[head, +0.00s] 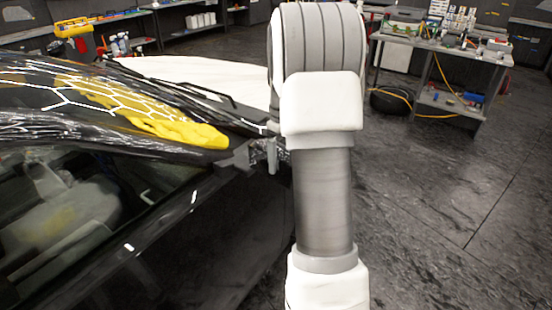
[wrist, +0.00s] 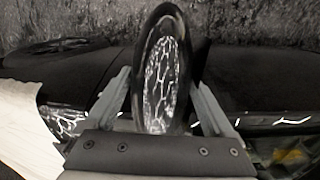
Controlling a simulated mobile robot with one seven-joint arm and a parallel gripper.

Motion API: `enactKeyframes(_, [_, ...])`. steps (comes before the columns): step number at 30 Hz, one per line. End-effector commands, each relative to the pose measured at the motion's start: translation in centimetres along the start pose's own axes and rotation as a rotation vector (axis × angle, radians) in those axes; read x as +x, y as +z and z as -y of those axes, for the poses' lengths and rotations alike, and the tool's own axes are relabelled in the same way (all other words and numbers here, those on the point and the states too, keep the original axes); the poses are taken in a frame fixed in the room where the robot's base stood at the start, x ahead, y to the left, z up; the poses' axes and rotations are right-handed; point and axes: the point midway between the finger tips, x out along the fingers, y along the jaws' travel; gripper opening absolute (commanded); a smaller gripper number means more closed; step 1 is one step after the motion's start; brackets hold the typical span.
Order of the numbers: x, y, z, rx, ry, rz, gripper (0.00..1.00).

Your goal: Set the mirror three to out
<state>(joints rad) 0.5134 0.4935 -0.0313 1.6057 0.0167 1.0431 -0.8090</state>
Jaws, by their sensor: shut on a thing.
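In the wrist view, the black oval side mirror (wrist: 160,85) stands between the two fingers of my gripper (wrist: 160,82). Its face shows a reflection of white honeycomb-pattern lights. One finger is on each side of it, and my gripper is shut on it. In the head view, only a small grey part of my gripper (head: 268,156) shows beside the black car (head: 200,240), near the front of the side window.
A white sheet (head: 195,78) covers the car's front. A yellow patch (head: 190,133) shows at the windshield, perhaps a cloth. A workbench (head: 440,42) with tools stands at the back right, a black round object (head: 390,100) by it. The dark floor (head: 450,200) at right is clear.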

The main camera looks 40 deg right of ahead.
Motion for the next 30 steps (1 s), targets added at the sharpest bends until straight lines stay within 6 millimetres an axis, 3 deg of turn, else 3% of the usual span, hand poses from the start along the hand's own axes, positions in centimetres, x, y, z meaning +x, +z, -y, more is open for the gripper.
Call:
enactKeyframes(9, [-0.2,-0.2,-1.2,-0.09,0.001,-0.002,0.0])
enactKeyframes(23, [-0.2,-0.2,-1.3,-0.109,0.004,-0.004,0.0])
enactKeyframes(24, [-0.2,-0.3,-1.4,-0.11,0.005,-0.004,0.91])
enactKeyframes(26, [-0.2,-0.2,-1.4,-0.109,0.004,-0.003,1.0])
enactKeyframes(30, [-0.1,-0.2,-1.3,-0.107,0.003,-0.002,1.0])
